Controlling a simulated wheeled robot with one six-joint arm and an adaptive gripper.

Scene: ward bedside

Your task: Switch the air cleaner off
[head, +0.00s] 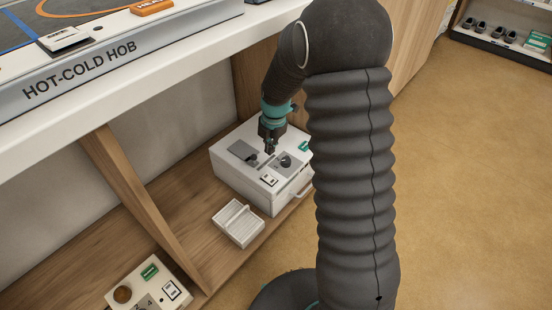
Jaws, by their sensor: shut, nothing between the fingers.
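A white box-shaped appliance (232,178) stands on the low wooden shelf. Its top carries a grey plate with a dark lever or knob, a dark round knob (286,161), a small black-and-white switch (268,181) and a green label. I cannot read any name on it, so I cannot tell whether it is the air cleaner. My gripper (270,151) points down over the box's top, between the grey plate and the round knob. It is shut and empty. I cannot tell whether its tips touch the top.
A small white ribbed tray (238,224) lies in front of the box. A cream unit (150,288) with a brown knob and switch is at the lower left. A slanted wooden divider (140,200) and the hot-cold hob counter (90,82) border the space. Open floor (460,180) lies right.

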